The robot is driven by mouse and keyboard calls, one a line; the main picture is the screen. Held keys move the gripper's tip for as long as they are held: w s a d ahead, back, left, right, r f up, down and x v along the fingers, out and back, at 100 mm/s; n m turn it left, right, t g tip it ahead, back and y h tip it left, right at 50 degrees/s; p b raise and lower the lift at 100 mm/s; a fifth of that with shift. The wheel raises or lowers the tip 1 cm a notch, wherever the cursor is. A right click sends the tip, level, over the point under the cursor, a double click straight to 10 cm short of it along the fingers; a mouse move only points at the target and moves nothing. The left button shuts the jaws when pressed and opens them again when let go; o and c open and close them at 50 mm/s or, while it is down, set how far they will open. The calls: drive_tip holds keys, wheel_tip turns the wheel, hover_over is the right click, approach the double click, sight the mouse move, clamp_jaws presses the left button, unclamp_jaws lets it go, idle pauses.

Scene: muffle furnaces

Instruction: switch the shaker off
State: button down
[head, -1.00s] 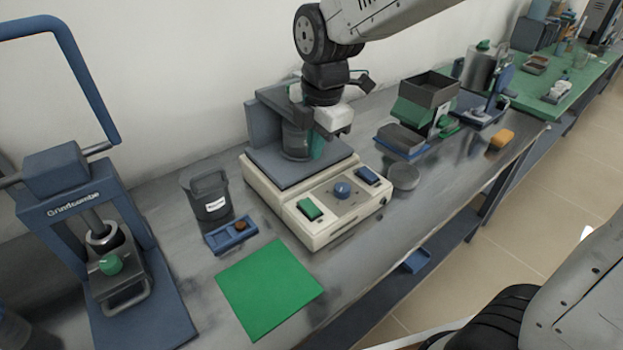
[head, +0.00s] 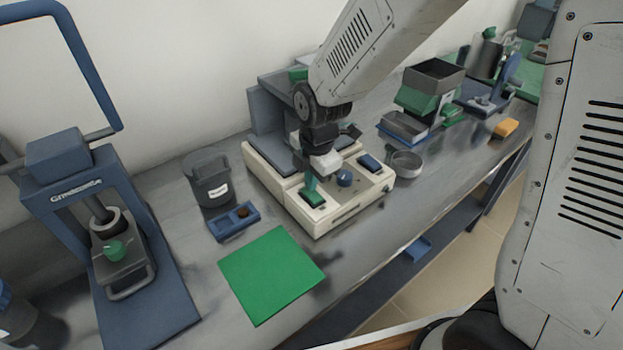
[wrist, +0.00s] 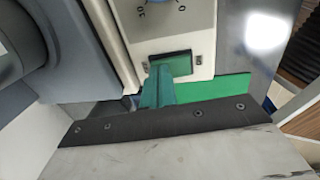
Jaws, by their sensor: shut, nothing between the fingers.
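The shaker (head: 325,220) is a cream box with a grey platform and back on the bench. Its front panel carries a green rocker switch (head: 312,197), a blue knob (head: 345,178) and a blue rocker (head: 369,162). My gripper (head: 311,184) is shut and empty, pointing down with its teal fingertips just over the green switch. In the wrist view the fingertips (wrist: 158,84) overlap the near edge of the green switch (wrist: 178,64). I cannot tell whether they touch it. Which way the switch is tilted is not clear.
A green mat (head: 270,272), a blue two-well tray (head: 233,221) and a dark grey labelled jug (head: 209,180) lie left of the shaker. A blue press (head: 100,220) stands far left. A grey round dish (head: 406,163) sits close right of the shaker.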

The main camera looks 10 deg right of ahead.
sight(320, 200)
drive_tip(key=shift+f, duration=0.2)
drive_tip(key=shift+f, duration=0.15)
idle(0.3)
drive_tip(key=shift+s, duration=0.1)
drive_tip(key=shift+s+d, duration=0.3)
drive_tip(key=shift+s, duration=0.3)
drive_tip(key=shift+r, duration=0.25)
wheel_tip(320, 200, up, 14)
drive_tip(key=s, duration=0.1)
drive_tip(key=shift+s+d+f, duration=0.15)
drive_tip(key=shift+s+d, duration=0.2)
